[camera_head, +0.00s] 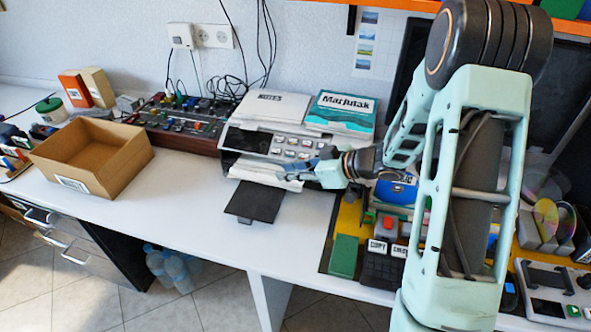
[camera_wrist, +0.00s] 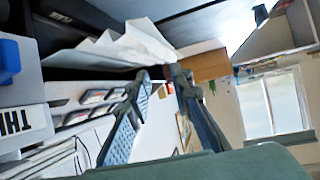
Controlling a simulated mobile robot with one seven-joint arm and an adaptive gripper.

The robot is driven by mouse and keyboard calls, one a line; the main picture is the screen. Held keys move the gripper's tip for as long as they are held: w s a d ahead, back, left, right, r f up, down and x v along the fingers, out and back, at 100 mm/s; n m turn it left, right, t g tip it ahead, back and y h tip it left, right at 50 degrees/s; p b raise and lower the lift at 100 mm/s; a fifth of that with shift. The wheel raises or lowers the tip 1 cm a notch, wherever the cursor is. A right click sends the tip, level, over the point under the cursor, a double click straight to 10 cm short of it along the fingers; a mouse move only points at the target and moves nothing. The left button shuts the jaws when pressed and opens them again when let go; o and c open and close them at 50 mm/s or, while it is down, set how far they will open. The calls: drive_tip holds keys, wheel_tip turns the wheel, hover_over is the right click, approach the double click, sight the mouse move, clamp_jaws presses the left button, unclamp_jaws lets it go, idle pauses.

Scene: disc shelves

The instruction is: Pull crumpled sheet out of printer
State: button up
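The white printer (camera_head: 232,140) stands on the table against the wall, with its black output tray (camera_head: 257,200) folded out in front. The crumpled white sheet (camera_head: 262,174) sticks out of the printer's front slot. In the wrist view the sheet (camera_wrist: 125,45) shows its jagged folds just beyond the fingertips, coming out of the dark slot. My gripper (camera_head: 301,164) is in front of the printer at the sheet's right side. In the wrist view my gripper (camera_wrist: 162,74) has its two fingers apart, with nothing visible held between them. Whether a fingertip touches the sheet cannot be told.
A teal-and-white paper pack (camera_head: 340,110) lies on the printer's top right. An open cardboard box (camera_head: 125,165) stands to the left, with clear white table between it and the tray. A green block (camera_head: 343,256) and other items crowd the right, beneath my arm.

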sight(266, 175)
drive_tip(key=b+x, duration=0.1)
drive_tip(key=x, duration=0.7)
drive_tip(key=shift+w+a+f, duration=0.1)
drive_tip(key=shift+w+a, duration=0.05)
drive_tip(key=shift+a, duration=0.05)
drive_tip(key=shift+c, duration=0.5)
clamp_jaws()
drive_tip(key=shift+s+a+r+b, duration=0.15)
drive_tip(key=shift+s+a, duration=0.3)
drive_tip(key=shift+s, duration=0.8)
drive_tip(key=shift+s+a+b, duration=0.2)
drive_tip(key=shift+s+a, duration=0.25)
drive_tip(key=shift+s, duration=0.8)
drive_tip(key=shift+s+a+r+b, duration=0.15)
drive_tip(key=shift+s+a, duration=0.3)
drive_tip(key=shift+s, duration=0.85)
drive_tip(key=shift+f, duration=0.1)
wheel_tip(266, 175, up, 7)
drive_tip(key=s+p, duration=0.1)
drive_tip(key=p, duration=0.5)
drive_tip(key=shift+s+a, duration=0.4)
